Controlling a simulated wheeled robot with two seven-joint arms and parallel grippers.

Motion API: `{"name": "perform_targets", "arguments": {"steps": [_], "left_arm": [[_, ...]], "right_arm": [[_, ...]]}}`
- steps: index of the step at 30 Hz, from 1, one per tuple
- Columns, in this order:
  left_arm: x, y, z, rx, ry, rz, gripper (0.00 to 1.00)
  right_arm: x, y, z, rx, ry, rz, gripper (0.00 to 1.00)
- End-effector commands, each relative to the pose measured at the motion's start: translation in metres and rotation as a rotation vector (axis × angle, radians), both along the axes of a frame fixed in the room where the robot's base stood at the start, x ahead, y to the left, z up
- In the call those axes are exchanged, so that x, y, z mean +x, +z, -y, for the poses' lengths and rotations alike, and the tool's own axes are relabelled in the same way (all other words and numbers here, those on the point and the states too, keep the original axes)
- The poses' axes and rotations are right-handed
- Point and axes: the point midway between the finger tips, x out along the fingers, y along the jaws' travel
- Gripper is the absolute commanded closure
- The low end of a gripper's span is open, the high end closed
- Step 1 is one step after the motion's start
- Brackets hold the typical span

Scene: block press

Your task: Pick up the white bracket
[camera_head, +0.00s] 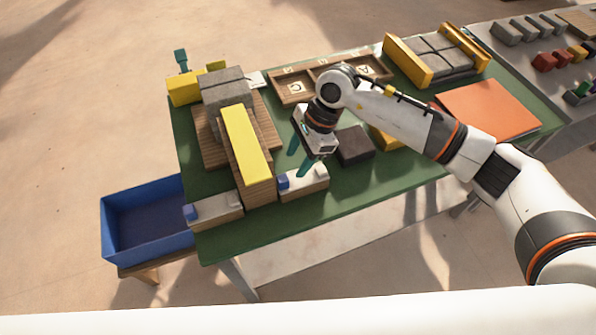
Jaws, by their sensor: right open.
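A whitish bracket-like piece (312,184) with a small blue part at its left end lies on the green table near the front edge. I cannot tell for sure which one is the white bracket. My right gripper (299,160) is open, with teal fingers pointing down over the first piece. One fingertip overlaps that piece in the picture; whether they touch is unclear. My left gripper is not in view.
A yellow-topped wooden stack (245,145) and grey blocks (222,88) stand close left of the gripper. A dark block (355,145) sits to its right. A wooden compartment tray (290,98) lies behind. A blue bin (112,237) stands off the table's left side.

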Motion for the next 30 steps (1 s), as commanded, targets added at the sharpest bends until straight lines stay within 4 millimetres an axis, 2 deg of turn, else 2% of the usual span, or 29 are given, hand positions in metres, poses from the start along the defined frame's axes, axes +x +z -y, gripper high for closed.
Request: {"name": "perform_targets", "arguments": {"steps": [5,11,15,24,30], "left_arm": [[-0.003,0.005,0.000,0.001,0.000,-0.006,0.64],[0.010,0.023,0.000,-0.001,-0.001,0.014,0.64],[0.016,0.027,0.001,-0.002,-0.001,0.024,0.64],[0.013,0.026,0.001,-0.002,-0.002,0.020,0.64],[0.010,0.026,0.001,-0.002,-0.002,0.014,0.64]], "right_arm": [[-0.002,-0.011,-0.005,0.001,-0.001,-0.002,0.51],[-0.006,-0.033,-0.017,0.001,0.000,-0.005,0.51],[-0.007,-0.052,-0.023,0.001,-0.001,-0.002,0.51],[-0.007,-0.058,-0.025,0.000,0.001,0.001,0.51],[-0.006,-0.058,-0.025,0.000,0.000,0.001,0.84]]}}
